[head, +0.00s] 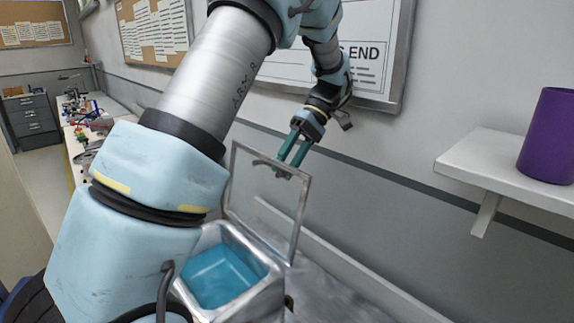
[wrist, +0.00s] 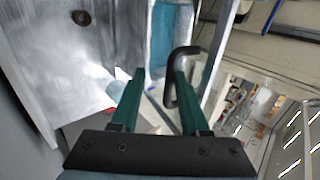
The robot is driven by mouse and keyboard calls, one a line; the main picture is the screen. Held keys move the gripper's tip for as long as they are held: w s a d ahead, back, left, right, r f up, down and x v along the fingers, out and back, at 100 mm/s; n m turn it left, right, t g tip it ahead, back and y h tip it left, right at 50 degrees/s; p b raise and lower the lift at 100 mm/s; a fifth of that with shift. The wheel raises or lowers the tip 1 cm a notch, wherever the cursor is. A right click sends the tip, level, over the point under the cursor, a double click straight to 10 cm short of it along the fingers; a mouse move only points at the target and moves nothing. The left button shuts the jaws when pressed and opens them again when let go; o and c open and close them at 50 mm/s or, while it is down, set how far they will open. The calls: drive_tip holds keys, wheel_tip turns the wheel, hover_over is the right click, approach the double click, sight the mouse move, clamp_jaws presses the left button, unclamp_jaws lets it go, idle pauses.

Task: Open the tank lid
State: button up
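The tank (head: 277,291) is a pale metal box with blue water (head: 222,275) inside, low in the head view. Its lid (head: 234,185) is a clear panel in a grey frame, standing steeply raised at the tank's far right side. A dark curved handle (head: 262,163) is on the lid near its top; it also shows in the wrist view (wrist: 187,50). My gripper (head: 288,172) is at the upper part of the lid, by the handle. In the wrist view its green fingers (wrist: 159,72) are apart, with the handle's bend beside the right finger and part of it between them.
A white wall shelf (head: 490,160) with a purple cup (head: 548,137) is at the right. A framed sign (head: 370,60) hangs on the wall behind my arm. A cluttered bench (head: 85,125) and a grey drawer cabinet (head: 30,115) are at the far left.

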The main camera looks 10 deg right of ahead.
wheel_tip(320, 180, up, 10)
drive_tip(key=b, duration=0.3)
idle(0.3)
